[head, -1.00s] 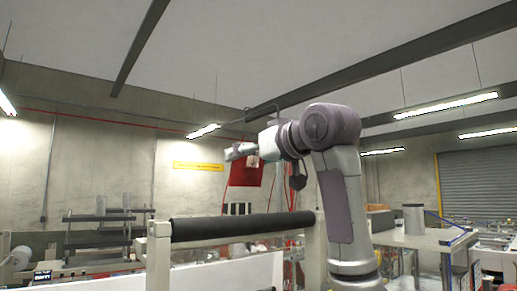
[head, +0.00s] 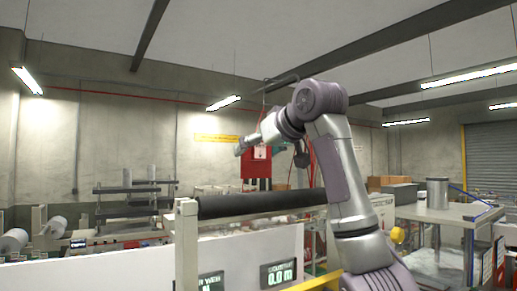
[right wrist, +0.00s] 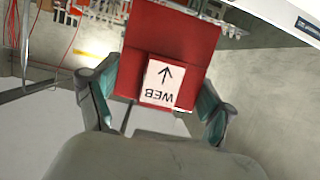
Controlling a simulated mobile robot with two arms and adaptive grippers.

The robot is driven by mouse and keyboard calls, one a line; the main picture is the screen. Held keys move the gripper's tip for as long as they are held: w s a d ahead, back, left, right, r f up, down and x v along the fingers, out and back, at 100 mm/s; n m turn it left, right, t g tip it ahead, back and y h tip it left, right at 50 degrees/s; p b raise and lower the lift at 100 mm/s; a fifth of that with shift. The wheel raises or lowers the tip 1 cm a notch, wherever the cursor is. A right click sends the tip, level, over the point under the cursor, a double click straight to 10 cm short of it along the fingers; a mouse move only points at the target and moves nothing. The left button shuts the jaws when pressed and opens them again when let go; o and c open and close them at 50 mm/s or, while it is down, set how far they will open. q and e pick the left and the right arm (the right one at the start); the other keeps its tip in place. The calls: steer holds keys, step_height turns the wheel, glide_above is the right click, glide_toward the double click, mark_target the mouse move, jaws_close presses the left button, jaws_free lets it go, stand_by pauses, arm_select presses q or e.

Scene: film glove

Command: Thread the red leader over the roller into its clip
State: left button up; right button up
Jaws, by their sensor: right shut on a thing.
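My right gripper (head: 243,147) reaches above and behind the dark roller (head: 262,203) in the head view. It is shut on the red leader (head: 254,172), which hangs down toward the far side of the roller. In the right wrist view the red leader (right wrist: 185,35) lies between the teal-padded fingers of the gripper (right wrist: 160,85). Its white label reads WEB with an arrow, upside down there. I cannot pick out the clip. My left gripper is not in view.
A pale post (head: 187,248) carries the roller's left end. A grey-topped table with a metal canister (head: 437,193) is at right. A yellow bar (head: 312,284) crosses low in front.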

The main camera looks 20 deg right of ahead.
mark_target(257, 176)
steer(key=shift+f+b, duration=0.8)
steer(key=shift+f, duration=0.15)
stand_by(1.4)
steer(key=shift+f+b, duration=1.55)
steer(key=shift+f, duration=0.55)
steer(key=o, duration=1)
steer(key=shift+s, duration=0.1)
steer(key=v, duration=1.1)
steer(key=shift+s+r, duration=0.15)
steer(key=shift+s, duration=0.25)
